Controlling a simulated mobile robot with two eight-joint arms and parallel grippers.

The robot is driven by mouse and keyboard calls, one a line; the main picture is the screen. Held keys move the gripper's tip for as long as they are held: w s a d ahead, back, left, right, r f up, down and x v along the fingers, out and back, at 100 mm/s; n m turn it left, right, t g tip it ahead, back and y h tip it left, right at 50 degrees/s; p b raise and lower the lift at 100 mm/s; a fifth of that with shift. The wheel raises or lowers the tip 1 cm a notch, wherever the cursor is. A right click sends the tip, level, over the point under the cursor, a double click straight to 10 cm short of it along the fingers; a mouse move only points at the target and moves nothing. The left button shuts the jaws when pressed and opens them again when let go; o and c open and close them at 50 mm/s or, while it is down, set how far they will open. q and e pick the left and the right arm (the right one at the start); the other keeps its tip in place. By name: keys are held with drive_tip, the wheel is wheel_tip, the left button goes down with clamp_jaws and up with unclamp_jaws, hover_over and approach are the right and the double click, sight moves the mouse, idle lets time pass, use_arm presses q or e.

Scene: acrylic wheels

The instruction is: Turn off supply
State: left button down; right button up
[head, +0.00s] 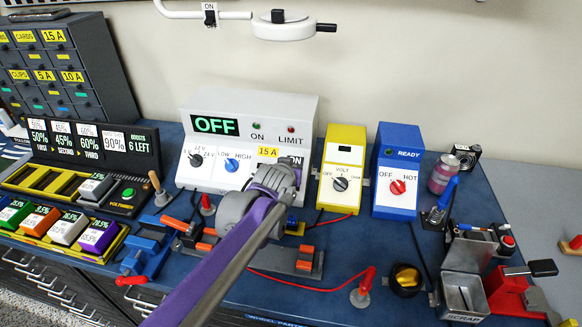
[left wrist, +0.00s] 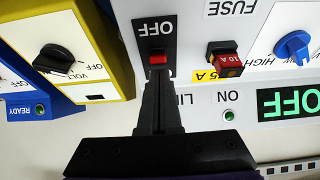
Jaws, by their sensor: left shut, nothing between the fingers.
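The white supply unit (head: 303,103) stands at the back middle of the bench, and its display (head: 215,125) reads OFF in green. In the left wrist view, which is upside down, the display (left wrist: 290,103) also reads OFF. The supply's red switch (left wrist: 158,58) sits on a black plate marked OFF. My left gripper (head: 290,177) is shut and empty, its fingertips (left wrist: 158,73) right at the switch; I cannot tell whether they touch. The gripper hides part of the plate. My right gripper is not in view.
A yellow volt unit (head: 341,150) and a blue OFF/HOT unit (head: 398,140) stand right of the supply. A white arm-mounted device (head: 285,30) hangs above. A red lead (head: 310,290) crosses the bench front.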

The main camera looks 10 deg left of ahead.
use_arm(q)
drive_tip(key=shift+s, duration=0.2)
drive_tip(key=shift+s, duration=0.6)
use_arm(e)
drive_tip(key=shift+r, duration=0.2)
use_arm(q)
drive_tip(key=shift+s, duration=0.1)
